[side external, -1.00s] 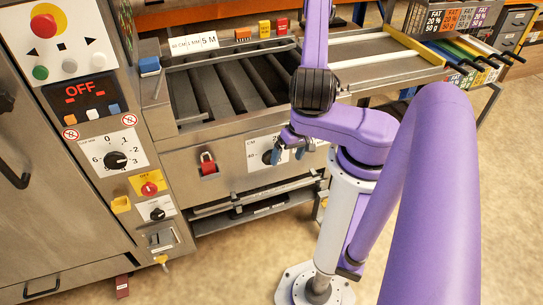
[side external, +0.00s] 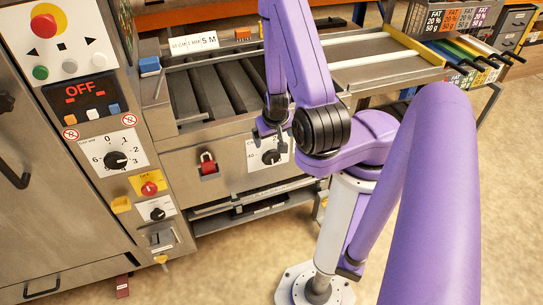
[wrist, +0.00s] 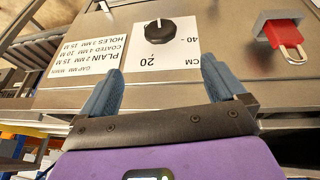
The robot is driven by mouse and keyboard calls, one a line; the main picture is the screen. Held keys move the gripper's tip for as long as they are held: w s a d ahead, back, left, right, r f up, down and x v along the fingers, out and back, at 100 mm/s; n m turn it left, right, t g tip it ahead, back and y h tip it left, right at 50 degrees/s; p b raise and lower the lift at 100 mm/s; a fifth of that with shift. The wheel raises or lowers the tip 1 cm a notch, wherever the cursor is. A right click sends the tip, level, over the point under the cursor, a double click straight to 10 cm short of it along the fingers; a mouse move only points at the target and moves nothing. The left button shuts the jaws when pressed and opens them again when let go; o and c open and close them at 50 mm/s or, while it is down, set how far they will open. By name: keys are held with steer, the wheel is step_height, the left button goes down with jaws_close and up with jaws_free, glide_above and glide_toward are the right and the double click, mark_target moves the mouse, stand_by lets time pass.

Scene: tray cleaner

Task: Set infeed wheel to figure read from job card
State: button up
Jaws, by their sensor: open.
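The infeed wheel (side external: 271,156) is a small black knob on a white plate marked CM, 20 and 40. In the wrist view the wheel (wrist: 159,31) appears upside down, with 20 below it and 40 to its right; its pointer setting is hard to read. My gripper (side external: 269,130) is open and empty, in front of the panel near the wheel. In the wrist view the wheel lies beyond the gap between my blue fingertips (wrist: 164,78), apart from them. A white card (side external: 193,42) on the machine's top edge seems to read 40 CM, 3 MM, 5 M.
A red padlock (side external: 208,164) hangs left of the wheel. A printed table (wrist: 85,57) of plain, coated and holes settings lies beside the wheel plate. The control column has an OFF display (side external: 85,92) and another dial (side external: 116,159). A roller bed (side external: 215,95) lies above the panel.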

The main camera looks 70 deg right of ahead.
glide_toward(272, 156)
steer(key=x, duration=1)
stand_by(0.9)
steer(key=shift+c, duration=0.3)
steer(key=c, duration=0.9)
